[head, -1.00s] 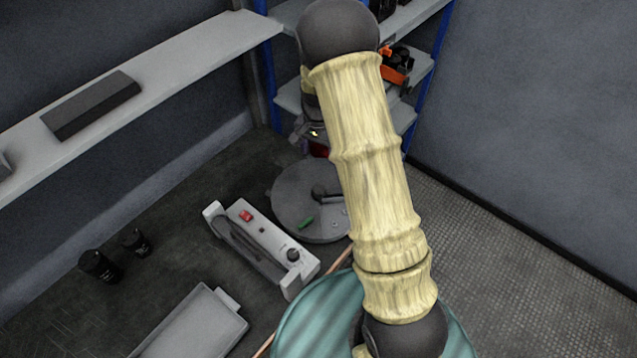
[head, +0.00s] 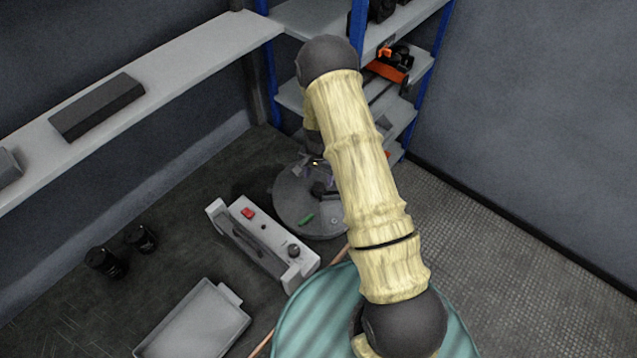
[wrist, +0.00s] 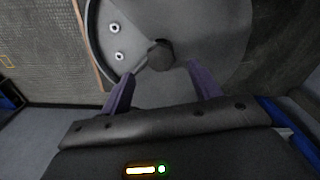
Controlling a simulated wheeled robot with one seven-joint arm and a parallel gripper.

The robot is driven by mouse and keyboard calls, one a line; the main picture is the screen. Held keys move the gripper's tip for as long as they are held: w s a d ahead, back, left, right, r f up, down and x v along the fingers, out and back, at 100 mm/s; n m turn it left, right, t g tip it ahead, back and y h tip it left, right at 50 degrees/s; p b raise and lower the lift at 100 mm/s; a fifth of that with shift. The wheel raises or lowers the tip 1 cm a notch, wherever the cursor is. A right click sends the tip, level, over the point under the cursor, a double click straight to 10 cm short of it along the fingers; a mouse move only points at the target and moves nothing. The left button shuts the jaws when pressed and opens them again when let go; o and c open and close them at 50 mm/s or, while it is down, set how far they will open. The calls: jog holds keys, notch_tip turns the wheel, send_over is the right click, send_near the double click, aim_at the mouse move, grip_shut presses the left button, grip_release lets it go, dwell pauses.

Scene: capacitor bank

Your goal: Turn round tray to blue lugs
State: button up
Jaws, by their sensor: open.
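The round tray (head: 287,205) is a grey disc on the dark worktop, partly hidden behind my arm in the head view. It fills the top of the wrist view (wrist: 215,25). A dark round knob (wrist: 160,55) with a bar stands on it. Two small pale ring-shaped lugs (wrist: 117,42) sit left of the knob, and a green piece (head: 307,219) lies near the front of the tray. My gripper (wrist: 161,72) is open, its purple fingers on either side of the knob in the picture; I cannot tell whether they touch it. I see no blue lugs.
A white box (head: 262,243) with a red switch and dark knob stands left of the tray. Two black cylinders (head: 104,262) and a shallow grey tray (head: 196,322) are farther left. A shelf rack (head: 300,18) with blue posts stands behind; a long shelf (head: 180,68) runs left.

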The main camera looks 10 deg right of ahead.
aim_at(319, 188)
jog(key=shift+f+p, duration=0.6)
jog(key=shift+f, duration=2.2)
grip_shut()
